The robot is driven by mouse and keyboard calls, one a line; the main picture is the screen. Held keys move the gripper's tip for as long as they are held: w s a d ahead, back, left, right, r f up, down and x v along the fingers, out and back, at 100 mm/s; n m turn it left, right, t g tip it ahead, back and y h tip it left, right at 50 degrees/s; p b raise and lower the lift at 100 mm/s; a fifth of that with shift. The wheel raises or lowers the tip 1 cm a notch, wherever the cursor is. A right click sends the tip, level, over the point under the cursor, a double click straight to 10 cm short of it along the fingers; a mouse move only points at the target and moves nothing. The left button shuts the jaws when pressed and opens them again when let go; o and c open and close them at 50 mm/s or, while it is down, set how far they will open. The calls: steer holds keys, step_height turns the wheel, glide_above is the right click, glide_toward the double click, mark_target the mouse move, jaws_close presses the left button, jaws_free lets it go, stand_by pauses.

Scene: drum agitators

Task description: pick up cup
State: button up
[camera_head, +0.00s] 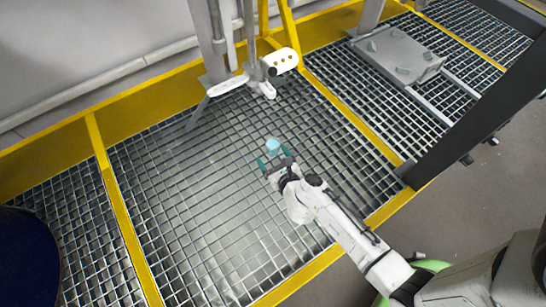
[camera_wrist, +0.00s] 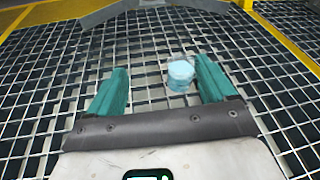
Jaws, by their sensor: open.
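The cup is a small light-blue round thing (camera_head: 272,145) on the metal grating in the head view. In the wrist view the cup (camera_wrist: 180,76) sits just ahead of the fingers, right of the middle and close to the right finger. My gripper (camera_head: 273,158) has teal fingers spread wide and is empty. It reaches over the grating from the lower right, with the cup just past its fingertips. I cannot tell whether the right finger touches the cup.
Yellow beams (camera_head: 122,215) frame the grating panels. A grey post with white fittings (camera_head: 284,61) stands beyond the cup. A grey plate (camera_head: 398,54) lies at the upper right, and a dark beam (camera_head: 470,100) crosses the right side. The grating around the cup is clear.

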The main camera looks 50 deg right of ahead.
mark_target(275, 151)
steer(key=f+m, duration=0.1)
steer(key=f, duration=0.1)
steer(key=s+d+f+m+g+b, duration=0.1)
steer(key=f, duration=0.1)
steer(key=d+f+m+g+h, duration=0.1)
steer(key=shift+s+f+b, duration=0.2)
steer(key=shift+f+b, duration=0.1)
steer(key=shift+f, duration=0.1)
steer(key=b+x, duration=0.1)
steer(key=x, duration=0.3)
steer(key=shift+w+d+f, duration=0.1)
steer(key=shift+w, duration=0.1)
steer(key=shift+b+x, duration=0.75)
steer(key=shift+x, duration=2.15)
steer(key=shift+d, duration=0.1)
steer(key=shift+s, duration=0.1)
steer(key=shift+c, duration=0.5)
steer(key=c, duration=1)
steer(key=shift+r, duration=0.25)
